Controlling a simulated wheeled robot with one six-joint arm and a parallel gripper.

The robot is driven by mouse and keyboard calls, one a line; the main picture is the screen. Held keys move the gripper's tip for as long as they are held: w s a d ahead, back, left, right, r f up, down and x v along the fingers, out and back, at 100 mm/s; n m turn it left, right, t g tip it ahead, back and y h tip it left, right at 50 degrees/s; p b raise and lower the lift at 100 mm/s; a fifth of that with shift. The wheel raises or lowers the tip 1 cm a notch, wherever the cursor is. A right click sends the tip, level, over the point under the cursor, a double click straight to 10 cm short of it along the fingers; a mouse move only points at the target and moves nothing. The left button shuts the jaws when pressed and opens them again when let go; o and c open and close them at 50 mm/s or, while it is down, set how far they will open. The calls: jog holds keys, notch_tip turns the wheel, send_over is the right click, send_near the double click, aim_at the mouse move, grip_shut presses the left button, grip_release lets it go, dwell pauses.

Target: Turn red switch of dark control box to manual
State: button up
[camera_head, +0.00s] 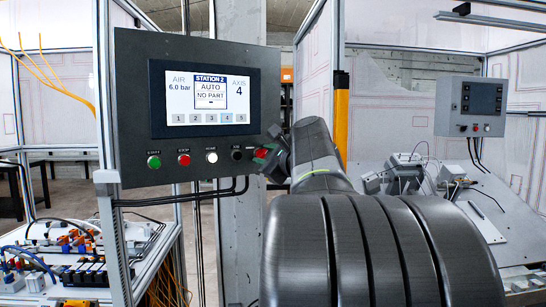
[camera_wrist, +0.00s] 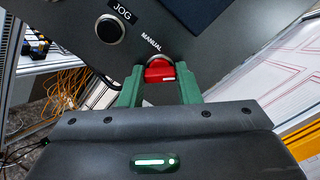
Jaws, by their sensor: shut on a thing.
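The dark control box (camera_head: 215,58) is at the upper left of the head view, with its screen reading STATION 2, AUTO, NO PART. A row of buttons runs below the screen. The red switch (camera_head: 262,153) is at the right end of that row, partly hidden by my arm. In the wrist view the red switch (camera_wrist: 160,72) sits under the MANUAL label. My gripper (camera_wrist: 160,88) has its two green fingers on either side of the red switch, shut on it. Which way the switch points is hard to tell.
A bench with wiring and valves (camera_head: 75,250) is at the lower left. A second, grey control box (camera_head: 470,106) hangs at the right above a work surface with a small fixture (camera_head: 405,172). A yellow post (camera_head: 341,125) stands behind my arm.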

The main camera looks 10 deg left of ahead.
jog(key=shift+f, duration=0.1)
jog(key=n+b, duration=0.3)
jog(key=shift+f+n, duration=0.15)
jog(key=shift+n, duration=0.25)
jog(key=n+b, duration=0.4)
jog(key=shift+n, duration=0.3)
jog(key=n+b, duration=0.3)
jog(key=n, duration=0.1)
jog(key=n+b, duration=0.3)
jog(key=n, duration=0.2)
jog(key=shift+n, duration=0.3)
jog(key=o, duration=1)
jog(key=shift+r, duration=0.2)
